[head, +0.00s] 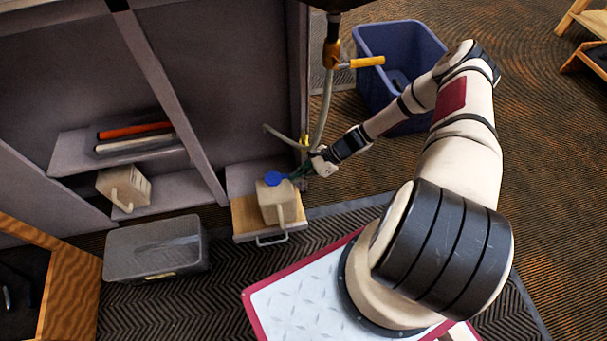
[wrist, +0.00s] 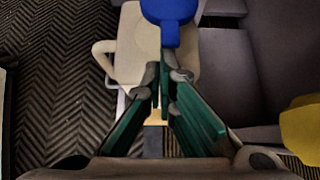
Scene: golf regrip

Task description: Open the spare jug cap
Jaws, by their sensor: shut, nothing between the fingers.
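A cream jug (head: 278,205) with a handle stands upright on a wooden pull-out board. Its round blue cap (head: 277,178) is on top. In the wrist view the jug (wrist: 138,45) has its handle at the left, and the blue cap (wrist: 170,10) shows at the top edge with a tab toward my fingers. My gripper (head: 305,172) is beside the cap, on its right in the head view. In the wrist view the green fingers of my gripper (wrist: 167,76) are shut and empty, tips just short of the tab. I cannot tell whether they touch it or whether the cap is lifted.
A second cream jug (head: 123,186) stands on the low shelf at left. A hose and yellow-handled valve (head: 358,62) hang above my gripper, near a blue tub (head: 400,40). Cabinet walls stand behind the board.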

